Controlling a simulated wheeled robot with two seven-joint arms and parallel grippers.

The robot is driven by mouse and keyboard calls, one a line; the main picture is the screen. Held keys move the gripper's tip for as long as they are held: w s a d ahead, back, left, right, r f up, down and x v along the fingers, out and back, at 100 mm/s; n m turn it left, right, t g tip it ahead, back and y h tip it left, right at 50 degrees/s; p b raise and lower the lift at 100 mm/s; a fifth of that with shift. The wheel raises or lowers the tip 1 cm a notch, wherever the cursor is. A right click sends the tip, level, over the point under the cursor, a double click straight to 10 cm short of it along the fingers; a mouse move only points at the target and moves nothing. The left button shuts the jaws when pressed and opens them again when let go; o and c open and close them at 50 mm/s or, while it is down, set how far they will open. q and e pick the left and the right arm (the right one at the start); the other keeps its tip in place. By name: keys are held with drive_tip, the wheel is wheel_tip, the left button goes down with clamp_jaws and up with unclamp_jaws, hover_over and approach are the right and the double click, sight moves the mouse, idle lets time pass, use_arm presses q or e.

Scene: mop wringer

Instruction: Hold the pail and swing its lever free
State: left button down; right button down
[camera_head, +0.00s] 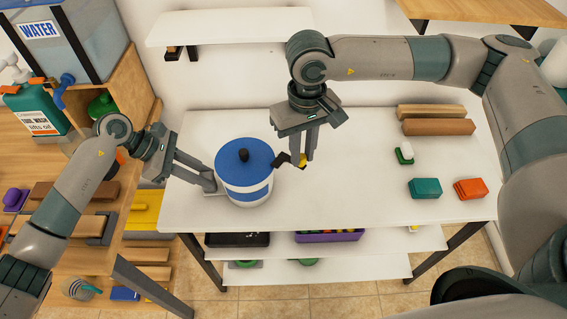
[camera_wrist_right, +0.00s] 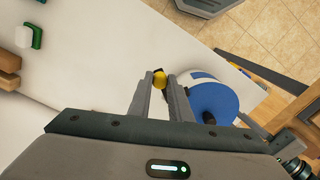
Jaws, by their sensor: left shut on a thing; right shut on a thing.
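The pail (camera_head: 244,189) is white with a blue band and a blue lid with a dark knob, standing upright on the white table. It also shows in the right wrist view (camera_wrist_right: 213,98). A black lever (camera_head: 283,160) with a yellow knob (camera_head: 301,161) sticks out from its right side. My left gripper (camera_head: 210,184) is shut on the pail at its left side. My right gripper (camera_head: 304,158) comes from above and is shut on the lever's yellow knob, which shows between the fingertips in the right wrist view (camera_wrist_right: 159,80). Part of the lever is hidden by the fingers.
On the table (camera_head: 350,195) to the right are a teal block (camera_head: 425,188), an orange block (camera_head: 470,188), a green and white brush (camera_head: 404,153) and wooden pieces (camera_head: 437,127) at the back. A wooden shelf unit (camera_head: 125,180) stands left. The table's front middle is clear.

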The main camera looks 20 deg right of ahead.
drive_tip(key=n, duration=0.1)
drive_tip(key=w+d+n, duration=0.1)
drive_tip(key=n, duration=0.3)
drive_tip(key=shift+w+d, duration=0.2)
drive_tip(key=shift+w, duration=0.15)
drive_tip(key=c, duration=1.6)
unclamp_jaws()
drive_tip(key=shift+o, duration=0.3)
drive_tip(key=shift+r, duration=0.1)
wheel_tip(320, 180, up, 12)
drive_tip(key=shift+s, duration=0.1)
